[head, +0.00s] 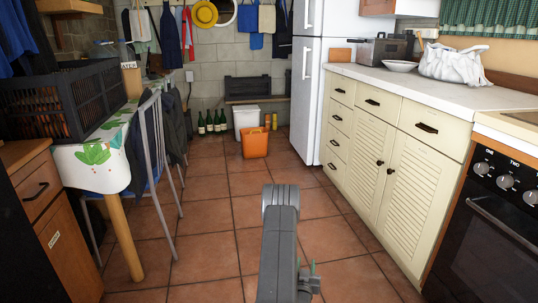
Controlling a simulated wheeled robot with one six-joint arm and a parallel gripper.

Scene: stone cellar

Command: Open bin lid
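A white bin-like container (246,118) stands on the floor by the far wall, in the middle of the head view. Its lower front is partly hidden by an orange bin or bucket (255,143) just in front of it. Both are too small to tell how any lid sits. My grey arm rises at the bottom middle of the view, well short of both containers. My gripper's fingers do not show.
A tiled floor runs clear between a table (95,168) with a dark crate (60,105) on the left and cream cabinets (385,140) on the right. A white fridge (310,90) stands at back right. Several bottles (213,123) stand left of the white container.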

